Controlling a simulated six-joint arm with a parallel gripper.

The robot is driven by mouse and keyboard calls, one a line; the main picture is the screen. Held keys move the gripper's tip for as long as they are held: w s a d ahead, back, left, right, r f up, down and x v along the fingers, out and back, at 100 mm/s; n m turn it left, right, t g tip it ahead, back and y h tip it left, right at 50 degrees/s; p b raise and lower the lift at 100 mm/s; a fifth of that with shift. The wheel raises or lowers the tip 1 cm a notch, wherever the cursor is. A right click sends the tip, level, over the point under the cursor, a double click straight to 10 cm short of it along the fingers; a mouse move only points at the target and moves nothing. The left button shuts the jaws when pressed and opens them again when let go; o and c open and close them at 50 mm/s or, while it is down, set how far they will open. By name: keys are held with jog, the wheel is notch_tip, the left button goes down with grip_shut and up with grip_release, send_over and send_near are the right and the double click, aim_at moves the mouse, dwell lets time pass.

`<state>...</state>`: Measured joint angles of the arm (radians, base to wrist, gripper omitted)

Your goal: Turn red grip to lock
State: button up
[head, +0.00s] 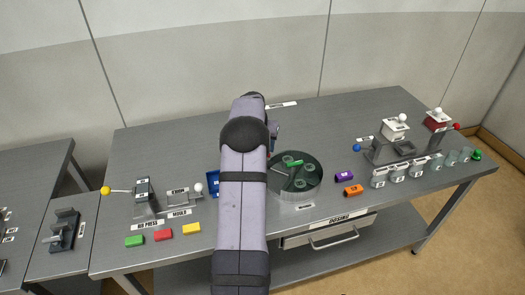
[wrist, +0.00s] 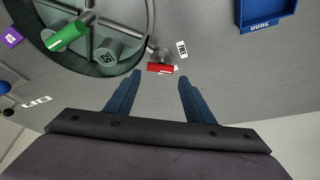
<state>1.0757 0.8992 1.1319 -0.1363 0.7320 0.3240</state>
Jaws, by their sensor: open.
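The red grip (wrist: 160,68) shows in the wrist view as a short red bar with a pale end, beside the rim of the round dryer drum (wrist: 150,38). A dark rounded part lies just behind it. My gripper (wrist: 160,76) is open, with its two blue fingers apart. The red grip appears between and just beyond the fingertips in the picture; I cannot tell the height gap, and no contact shows. In the head view my arm hides most of the grip's area, and the drum (head: 316,185) stands just right of the arm.
Inside the drum are a green-handled part (wrist: 68,36) and grey round pieces. A blue tray (wrist: 266,14) is at the upper right of the wrist view. Purple (head: 344,176) and orange (head: 353,190) pieces lie right of the drum. A lever station (head: 143,193) stands left.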

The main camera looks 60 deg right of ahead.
jog(key=shift+v, duration=1.25)
jog(key=shift+w, duration=0.1)
jog(key=c, duration=0.4)
jog(key=s+d+n+t+y, duration=0.1)
jog(key=n, duration=0.5)
jog(key=s+d+n+t+y, duration=0.1)
jog(key=n, duration=0.5)
jog(key=s+n+t+y, duration=0.1)
jog(key=n, duration=0.5)
jog(key=shift+s+d+f+t+y, duration=0.1)
jog(key=shift+s+d+t+y, duration=0.2)
jog(key=shift+d+t, duration=0.1)
jog(key=shift+w, duration=0.1)
jog(key=shift+p+x, duration=1.2)
jog(key=shift+x, duration=2.45)
jog(key=shift+c, duration=0.3)
